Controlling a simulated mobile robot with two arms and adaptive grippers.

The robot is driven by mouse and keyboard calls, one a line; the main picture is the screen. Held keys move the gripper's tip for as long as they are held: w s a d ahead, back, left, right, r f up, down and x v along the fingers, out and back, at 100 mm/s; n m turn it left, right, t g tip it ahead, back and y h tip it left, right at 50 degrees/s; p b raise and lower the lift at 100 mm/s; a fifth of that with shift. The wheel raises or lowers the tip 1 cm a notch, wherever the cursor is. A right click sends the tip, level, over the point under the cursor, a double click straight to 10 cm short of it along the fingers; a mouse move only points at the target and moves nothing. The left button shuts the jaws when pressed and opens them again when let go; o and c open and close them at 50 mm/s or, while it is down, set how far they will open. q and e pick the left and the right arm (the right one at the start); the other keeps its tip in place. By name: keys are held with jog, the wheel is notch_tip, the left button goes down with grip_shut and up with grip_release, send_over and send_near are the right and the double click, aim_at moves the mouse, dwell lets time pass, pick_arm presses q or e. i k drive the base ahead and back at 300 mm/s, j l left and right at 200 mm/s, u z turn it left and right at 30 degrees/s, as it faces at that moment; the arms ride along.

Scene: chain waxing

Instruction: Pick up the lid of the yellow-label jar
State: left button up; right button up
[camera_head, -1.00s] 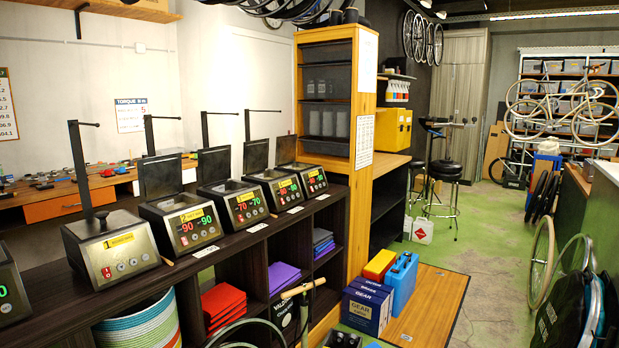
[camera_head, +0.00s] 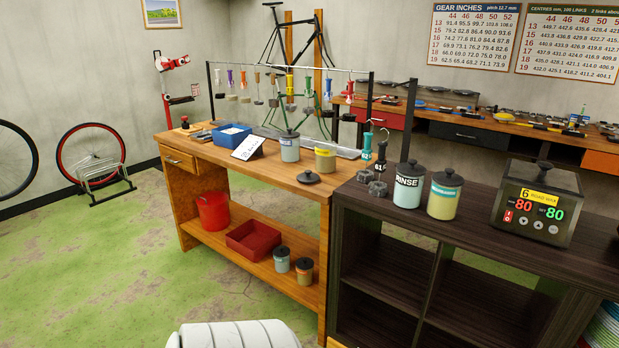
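A small jar with a yellow label (camera_head: 325,160) stands on the wooden bench, near its right end. No lid shows on top of it. A round dark grey lid with a knob (camera_head: 309,178) lies on the bench just in front of this jar, apart from it. I cannot tell for certain which jar the lid fits. A blue-grey jar with its dark lid on (camera_head: 289,147) stands to the left. Neither of my grippers is in view.
The dark shelf unit (camera_head: 470,240) adjoins the bench on the right. It carries a lidded RINSE jar (camera_head: 408,187), a lidded yellowish jar with a teal label (camera_head: 444,195) and a wax heater (camera_head: 538,205). A blue tray (camera_head: 231,137) sits farther left.

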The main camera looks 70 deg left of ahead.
aim_at(308, 177)
jog(key=u, duration=2.25)
jog(key=i+z, duration=0.15)
jog(key=i, duration=0.5)
